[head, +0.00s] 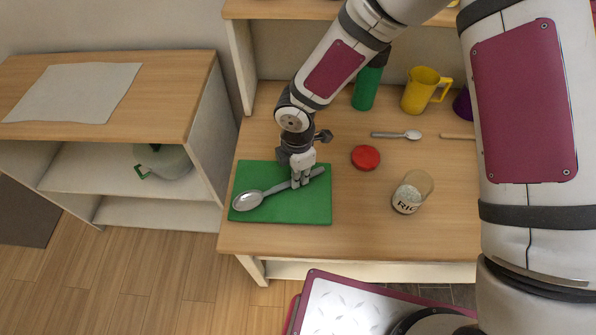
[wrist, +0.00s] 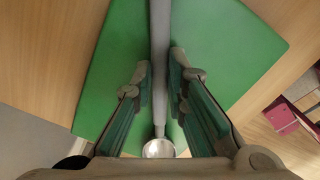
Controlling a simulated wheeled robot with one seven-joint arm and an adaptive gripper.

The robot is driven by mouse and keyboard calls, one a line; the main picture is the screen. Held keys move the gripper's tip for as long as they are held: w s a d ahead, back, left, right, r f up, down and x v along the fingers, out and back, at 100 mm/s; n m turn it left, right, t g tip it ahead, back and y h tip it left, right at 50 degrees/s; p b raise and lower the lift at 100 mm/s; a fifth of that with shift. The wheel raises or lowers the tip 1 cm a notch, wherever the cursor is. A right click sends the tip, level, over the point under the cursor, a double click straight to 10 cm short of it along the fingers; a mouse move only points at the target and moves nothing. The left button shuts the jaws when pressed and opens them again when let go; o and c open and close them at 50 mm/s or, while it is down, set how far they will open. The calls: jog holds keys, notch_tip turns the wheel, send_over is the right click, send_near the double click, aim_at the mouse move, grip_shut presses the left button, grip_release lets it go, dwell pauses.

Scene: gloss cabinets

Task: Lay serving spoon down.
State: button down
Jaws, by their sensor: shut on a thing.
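The serving spoon (head: 259,195) is metallic with a long grey handle. In the head view its bowl points to the lower left, over the green board (head: 295,214). My gripper (head: 301,182) is shut on the handle, low over the board. In the wrist view the spoon's handle (wrist: 160,60) runs between the two fingers (wrist: 160,85), with the bowl at the bottom and the green board (wrist: 225,45) behind it. I cannot tell whether the spoon touches the board.
On the table (head: 350,225) to the right are a red lid (head: 366,157), a jar (head: 411,193) and a smaller spoon (head: 398,135). A green bottle (head: 367,86) and a yellow pitcher (head: 425,90) stand behind. A shelf unit (head: 170,95) stands at the left.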

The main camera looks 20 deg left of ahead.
jog(key=c, duration=1.5)
grip_release()
jog(key=shift+r, duration=0.1)
notch_tip(320, 180, up, 12)
jog(key=shift+f, duration=0.1)
